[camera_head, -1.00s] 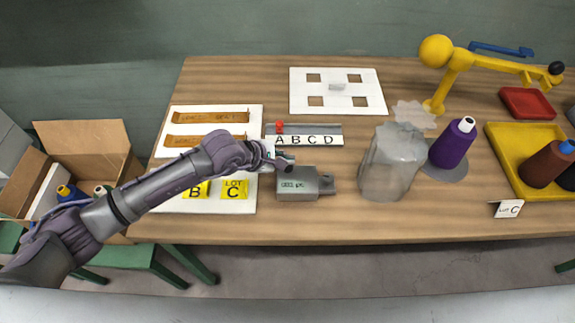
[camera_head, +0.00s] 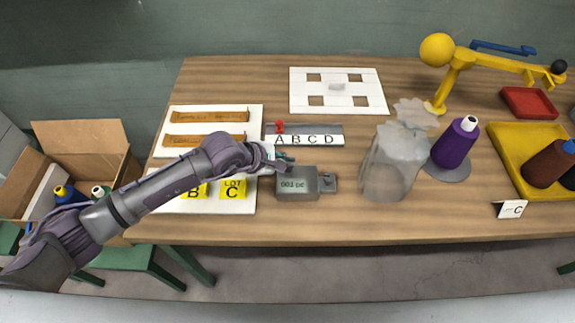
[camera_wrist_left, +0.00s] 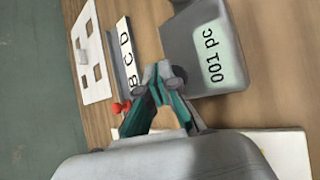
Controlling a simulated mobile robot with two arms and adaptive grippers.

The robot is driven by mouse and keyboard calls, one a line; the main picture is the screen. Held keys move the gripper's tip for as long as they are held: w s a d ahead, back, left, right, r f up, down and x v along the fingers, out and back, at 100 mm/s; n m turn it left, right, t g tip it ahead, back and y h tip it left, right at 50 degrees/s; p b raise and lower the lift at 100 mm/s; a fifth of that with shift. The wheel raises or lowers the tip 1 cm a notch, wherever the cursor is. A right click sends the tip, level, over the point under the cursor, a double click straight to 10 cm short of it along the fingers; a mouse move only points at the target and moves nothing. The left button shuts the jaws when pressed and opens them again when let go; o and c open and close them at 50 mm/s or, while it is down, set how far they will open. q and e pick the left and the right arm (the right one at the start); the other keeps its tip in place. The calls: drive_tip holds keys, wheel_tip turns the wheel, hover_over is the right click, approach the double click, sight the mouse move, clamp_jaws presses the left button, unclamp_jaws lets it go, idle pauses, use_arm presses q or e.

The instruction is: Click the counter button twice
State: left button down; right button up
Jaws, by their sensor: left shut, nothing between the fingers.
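The counter (camera_head: 298,184) is a grey box on the table, in the middle of the head view. Its pale display reads "001 pc" in the left wrist view (camera_wrist_left: 205,50). A small knob-like part sits on its right end (camera_head: 327,180) in the head view; I cannot tell for sure that it is the button. My left gripper (camera_head: 285,163) is shut and empty, at the counter's back left edge. In the left wrist view its fingertips (camera_wrist_left: 158,82) are close beside the counter; contact cannot be told. My right gripper is not in view.
Behind the counter lies a lettered A-B-C-D strip (camera_head: 305,140) with a red slider (camera_head: 280,126). White lot boards (camera_head: 240,205) lie at left. The table front is clear.

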use_arm(q)
drive_tip(key=shift+f+b, duration=0.5)
idle(0.3)
drive_tip(key=shift+r, duration=0.1)
drive_tip(key=shift+r+p, duration=0.6)
drive_tip(key=shift+r, duration=0.4)
drive_tip(key=shift+r+p, duration=1.35)
drive_tip(key=shift+r, duration=1.2)
